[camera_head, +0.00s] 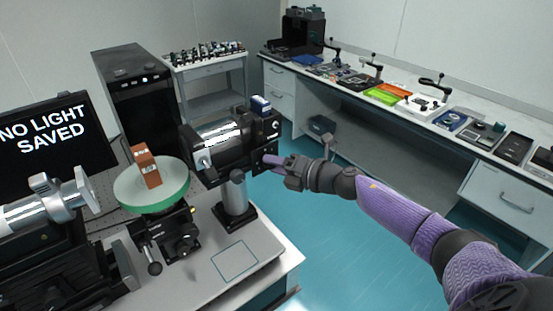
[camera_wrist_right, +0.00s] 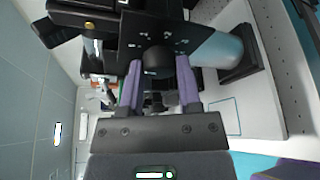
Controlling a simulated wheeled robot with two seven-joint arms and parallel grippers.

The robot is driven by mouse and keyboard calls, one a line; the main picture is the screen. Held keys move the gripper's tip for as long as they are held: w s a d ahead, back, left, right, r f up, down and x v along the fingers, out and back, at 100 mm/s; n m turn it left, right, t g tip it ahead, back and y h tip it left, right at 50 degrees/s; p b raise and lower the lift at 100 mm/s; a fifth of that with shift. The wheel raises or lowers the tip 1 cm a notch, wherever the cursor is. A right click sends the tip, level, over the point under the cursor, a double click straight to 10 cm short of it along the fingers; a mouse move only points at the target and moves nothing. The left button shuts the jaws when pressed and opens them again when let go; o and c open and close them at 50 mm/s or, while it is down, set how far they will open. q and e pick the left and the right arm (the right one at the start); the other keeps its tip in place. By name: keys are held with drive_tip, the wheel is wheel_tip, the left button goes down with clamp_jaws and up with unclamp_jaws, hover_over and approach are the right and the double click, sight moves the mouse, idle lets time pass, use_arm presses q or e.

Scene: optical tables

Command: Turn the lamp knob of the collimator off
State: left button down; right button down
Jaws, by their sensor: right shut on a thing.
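The collimator (camera_head: 225,143) is a black and silver barrel on a post at the table's right side. Its black rear plate also shows in the right wrist view (camera_wrist_right: 130,35), with small white marks around a round dark lamp knob (camera_wrist_right: 157,60). My right gripper (camera_head: 268,160) reaches the rear plate from the right. In the right wrist view its two purple fingers (camera_wrist_right: 158,72) stand on either side of the knob and are shut on it. In the head view the knob is hidden by the fingers. My left gripper is not in view.
A monitor (camera_head: 50,135) reads "NO LIGHT SAVED". A round green-edged stage (camera_head: 125,196) bears an orange-brown block (camera_head: 147,168), beside a silver telescope (camera_head: 40,210). A long bench (camera_head: 480,168) with many instruments stands at the right. Blue floor lies open between.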

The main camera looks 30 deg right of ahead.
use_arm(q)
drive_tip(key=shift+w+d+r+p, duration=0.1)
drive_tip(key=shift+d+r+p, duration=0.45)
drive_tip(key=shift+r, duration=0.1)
use_arm(e)
drive_tip(key=shift+n+h, duration=0.4)
drive_tip(key=shift+n, duration=0.3)
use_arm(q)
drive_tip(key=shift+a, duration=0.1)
use_arm(e)
drive_tip(key=c, duration=0.7)
unclamp_jaws()
drive_tip(key=o, duration=0.4)
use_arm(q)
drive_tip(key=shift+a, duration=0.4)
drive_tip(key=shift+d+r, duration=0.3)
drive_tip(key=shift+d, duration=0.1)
use_arm(e)
drive_tip(key=v, duration=1)
drive_tip(key=shift+r, duration=0.15)
